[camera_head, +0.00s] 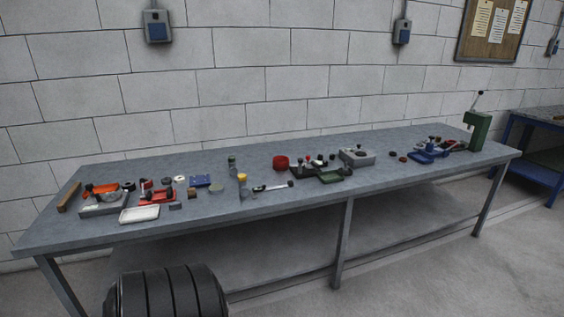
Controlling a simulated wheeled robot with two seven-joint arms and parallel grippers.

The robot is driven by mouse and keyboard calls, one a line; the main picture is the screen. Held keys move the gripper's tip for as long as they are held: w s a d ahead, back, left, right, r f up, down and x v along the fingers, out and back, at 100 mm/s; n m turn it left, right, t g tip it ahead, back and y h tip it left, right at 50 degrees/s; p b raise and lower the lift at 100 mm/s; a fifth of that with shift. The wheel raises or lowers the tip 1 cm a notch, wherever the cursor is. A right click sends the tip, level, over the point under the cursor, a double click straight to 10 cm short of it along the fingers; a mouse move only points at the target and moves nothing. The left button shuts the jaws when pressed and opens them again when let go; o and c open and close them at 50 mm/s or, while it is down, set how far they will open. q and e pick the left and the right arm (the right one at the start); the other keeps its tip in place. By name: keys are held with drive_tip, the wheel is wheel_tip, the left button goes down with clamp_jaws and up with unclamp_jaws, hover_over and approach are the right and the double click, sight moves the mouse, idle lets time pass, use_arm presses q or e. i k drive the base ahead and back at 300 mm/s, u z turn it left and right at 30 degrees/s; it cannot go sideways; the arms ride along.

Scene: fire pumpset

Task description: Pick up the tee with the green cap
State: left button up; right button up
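A small upright fitting with a dark greenish top (232,162) stands near the middle-left of the long grey workbench (300,209). It may be the tee with the green cap, but it is too small to tell its shape. A similar upright piece with a yellow top (242,181) stands just in front of it. Neither of my grippers is in view, and nothing is seen touching these pieces.
A white tray (139,214), a blue block (200,181) and red and orange parts lie to the left. A red ring (281,162), a grey box (357,157) and a green press (478,131) stand to the right. The bench's front edge is mostly clear.

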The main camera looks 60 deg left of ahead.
sight(233, 170)
drive_tip(key=u, duration=0.1)
drive_tip(key=i, duration=1.55)
drive_tip(key=u, duration=1.1)
drive_tip(key=i, duration=0.85)
drive_tip(key=u, duration=1)
